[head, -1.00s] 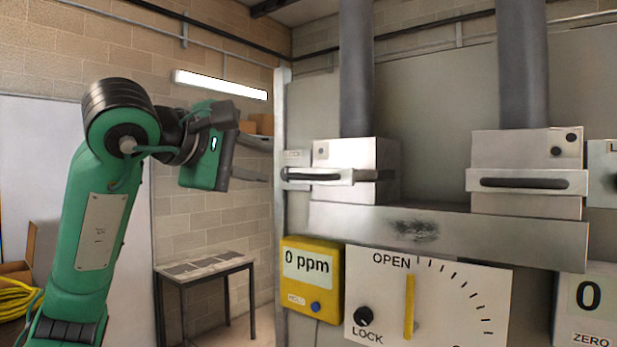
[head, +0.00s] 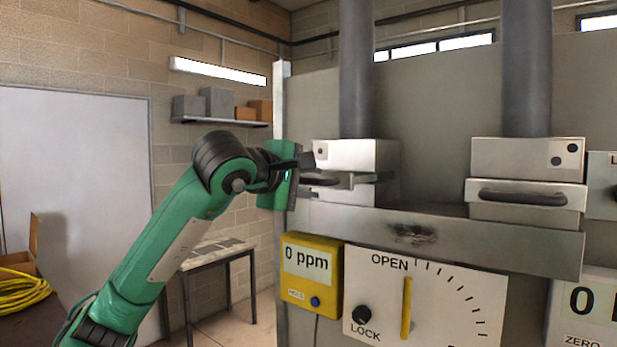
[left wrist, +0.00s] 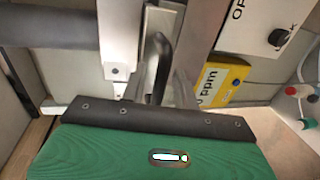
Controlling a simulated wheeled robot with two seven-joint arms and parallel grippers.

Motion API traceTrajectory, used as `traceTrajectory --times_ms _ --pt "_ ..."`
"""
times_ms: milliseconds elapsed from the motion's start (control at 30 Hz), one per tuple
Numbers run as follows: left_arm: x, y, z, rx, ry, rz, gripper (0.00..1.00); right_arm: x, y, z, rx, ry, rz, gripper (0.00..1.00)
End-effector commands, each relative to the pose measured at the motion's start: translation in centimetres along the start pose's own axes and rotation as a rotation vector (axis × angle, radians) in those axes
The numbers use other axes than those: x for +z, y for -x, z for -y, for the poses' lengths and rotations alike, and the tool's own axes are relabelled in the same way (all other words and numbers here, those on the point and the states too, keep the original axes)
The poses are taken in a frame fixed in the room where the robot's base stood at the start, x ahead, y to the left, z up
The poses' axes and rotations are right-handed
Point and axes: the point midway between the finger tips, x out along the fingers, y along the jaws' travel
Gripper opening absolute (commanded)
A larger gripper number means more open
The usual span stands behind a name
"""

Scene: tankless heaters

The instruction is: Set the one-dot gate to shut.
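The one-dot gate is the left one: a metal housing (head: 345,154) with one dark dot under a grey pipe. Its slide plate (head: 362,186) sticks out below the housing front and carries a dark bar handle (head: 322,182). My left gripper (head: 307,172) is at this handle and partly covers it. In the left wrist view the handle (left wrist: 160,62) stands between the two fingers of my left gripper (left wrist: 158,88), with some gap seen beside it; firm contact cannot be made out. My right gripper is not in view.
A two-dot gate (head: 527,160) with its own handle stands to the right. Below the metal ledge (head: 440,232) are a yellow ppm meter (head: 311,275) and a dial panel (head: 450,300) with a yellow pointer and LOCK knob. A small table (head: 215,252) stands behind my left arm.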

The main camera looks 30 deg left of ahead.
Motion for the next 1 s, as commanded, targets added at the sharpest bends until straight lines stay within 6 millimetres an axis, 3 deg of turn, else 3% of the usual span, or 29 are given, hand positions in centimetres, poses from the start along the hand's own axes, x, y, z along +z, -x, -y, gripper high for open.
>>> traceTrajectory --times_ms 233,400,600,1000 --pt "0.0 -0.1 0.0 0.000 0.000 0.000 0.30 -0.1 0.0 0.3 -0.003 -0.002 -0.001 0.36" --pt "0.0 -0.1 0.0 0.000 0.000 0.000 0.00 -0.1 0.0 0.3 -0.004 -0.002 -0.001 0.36" --pt "0.0 -0.2 0.0 -0.001 0.001 0.000 0.00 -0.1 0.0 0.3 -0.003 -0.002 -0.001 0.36" --pt "0.0 -6.5 -1.5 0.001 0.003 0.000 0.00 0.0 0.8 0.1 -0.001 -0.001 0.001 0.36"
